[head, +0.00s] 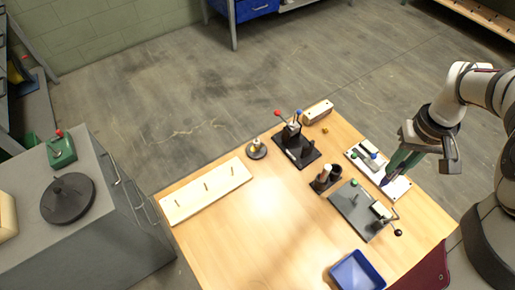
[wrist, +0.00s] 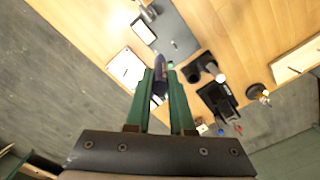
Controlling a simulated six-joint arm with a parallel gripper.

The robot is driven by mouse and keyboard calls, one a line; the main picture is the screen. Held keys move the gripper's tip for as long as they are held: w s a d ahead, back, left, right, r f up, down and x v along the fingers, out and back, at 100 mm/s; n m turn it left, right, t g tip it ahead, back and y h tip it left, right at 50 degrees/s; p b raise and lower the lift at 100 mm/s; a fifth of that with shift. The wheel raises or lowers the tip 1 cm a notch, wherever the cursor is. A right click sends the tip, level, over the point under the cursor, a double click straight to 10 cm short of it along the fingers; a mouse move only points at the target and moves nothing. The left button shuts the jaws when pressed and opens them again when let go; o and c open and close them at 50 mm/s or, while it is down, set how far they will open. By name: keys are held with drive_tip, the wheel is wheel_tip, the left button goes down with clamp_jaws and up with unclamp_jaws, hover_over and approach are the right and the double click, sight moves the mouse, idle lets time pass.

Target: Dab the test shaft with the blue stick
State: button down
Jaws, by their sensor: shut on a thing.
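My gripper (head: 393,170) has green fingers and is at the right of the wooden table, over a white board. It is shut on a dark blue stick (head: 385,181), whose end sticks out below the fingers. The stick also shows between the fingertips (wrist: 162,72) in the wrist view, as a dark blue cylinder (wrist: 158,70). A grey plate (head: 345,207) left of the gripper bears an upright post with a green top (head: 354,183). I cannot tell for sure which upright is the test shaft. The stick appears apart from the posts.
The white board (head: 399,190) holds small parts. Left of the grey plate stand a dark holder (head: 321,184) and a black fixture (head: 305,157) with red and blue knobs. A blue tray (head: 357,273) is at the front. A pegged strip (head: 205,190) lies left. The table's middle is clear.

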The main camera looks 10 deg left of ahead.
idle(0.3)
drive_tip(key=w+a+r+n, duration=0.1)
drive_tip(key=w+a+n, duration=0.2)
drive_tip(key=w+a, duration=0.35)
drive_tip(key=w+a+n, duration=0.2)
drive_tip(key=w+a, duration=0.2)
drive_tip(key=a, duration=0.5)
drive_tip(key=w+a+f+n, duration=0.1)
drive_tip(key=a+f+n, duration=0.2)
drive_tip(key=a, duration=1.4)
drive_tip(key=shift+w+f+n, duration=0.15)
drive_tip(key=shift+w+n, duration=0.05)
drive_tip(key=shift+n, duration=0.3)
drive_tip(key=shift+f, duration=0.6)
wheel_tip(320, 180, up, 5)
idle(0.5)
